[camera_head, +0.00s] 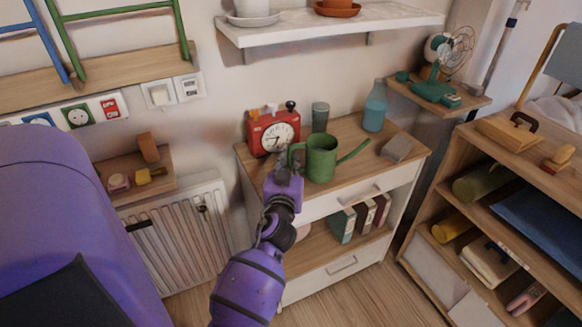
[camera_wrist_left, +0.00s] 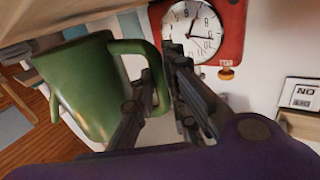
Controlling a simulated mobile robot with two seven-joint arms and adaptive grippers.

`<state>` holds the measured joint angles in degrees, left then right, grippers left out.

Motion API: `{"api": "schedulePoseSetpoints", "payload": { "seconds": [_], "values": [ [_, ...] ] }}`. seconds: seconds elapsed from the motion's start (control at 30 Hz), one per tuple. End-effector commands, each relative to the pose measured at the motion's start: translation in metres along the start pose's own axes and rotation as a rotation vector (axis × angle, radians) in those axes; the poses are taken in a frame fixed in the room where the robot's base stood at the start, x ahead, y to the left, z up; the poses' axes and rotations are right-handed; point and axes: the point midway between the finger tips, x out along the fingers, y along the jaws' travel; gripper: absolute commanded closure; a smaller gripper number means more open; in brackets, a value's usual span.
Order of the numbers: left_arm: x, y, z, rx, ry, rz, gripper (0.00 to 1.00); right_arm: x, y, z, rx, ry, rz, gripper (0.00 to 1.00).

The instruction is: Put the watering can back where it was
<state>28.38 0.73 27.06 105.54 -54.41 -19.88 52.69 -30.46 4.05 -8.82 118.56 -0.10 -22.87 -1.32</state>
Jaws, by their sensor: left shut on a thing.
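The green watering can (camera_head: 321,158) is upright at the front of the wooden top of a small cabinet (camera_head: 372,162). Its spout points right and its handle points left. I cannot tell whether its base touches the top. My left gripper (camera_head: 291,172) comes from the front left and is shut on the handle. In the left wrist view, the fingers (camera_wrist_left: 158,88) close around the handle of the green can (camera_wrist_left: 88,85). My right gripper is in neither view.
A red clock (camera_head: 273,133) stands behind the gripper. A grey cup (camera_head: 319,117), a blue bottle (camera_head: 375,107) and a grey block (camera_head: 397,148) are also on the cabinet top. A white shelf (camera_head: 330,26) hangs above. An open wooden shelf unit (camera_head: 470,150) stands right.

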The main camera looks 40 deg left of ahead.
Motion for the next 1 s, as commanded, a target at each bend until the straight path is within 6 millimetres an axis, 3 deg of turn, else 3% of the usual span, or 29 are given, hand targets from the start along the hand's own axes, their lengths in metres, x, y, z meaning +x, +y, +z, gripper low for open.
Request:
{"api": "schedulePoseSetpoints", "payload": {
  "seconds": [0.1, 0.53, 0.57, 0.7, 1.0],
  "values": [
    [-0.001, 0.0, 0.016, 0.001, -0.001, 0.001, 1.0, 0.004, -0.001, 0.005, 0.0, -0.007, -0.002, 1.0],
    [-0.001, 0.0, 0.022, -0.001, 0.0, 0.001, 1.0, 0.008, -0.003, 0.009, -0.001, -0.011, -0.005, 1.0],
    [-0.001, 0.0, 0.022, 0.0, -0.002, 0.0, 0.85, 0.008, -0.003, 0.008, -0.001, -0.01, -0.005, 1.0],
    [-0.001, 0.0, 0.021, 0.0, -0.001, 0.0, 0.68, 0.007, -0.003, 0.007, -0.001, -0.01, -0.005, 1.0],
    [-0.001, 0.0, 0.02, 0.0, -0.001, 0.0, 0.68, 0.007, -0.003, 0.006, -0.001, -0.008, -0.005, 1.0]
  ]
}}
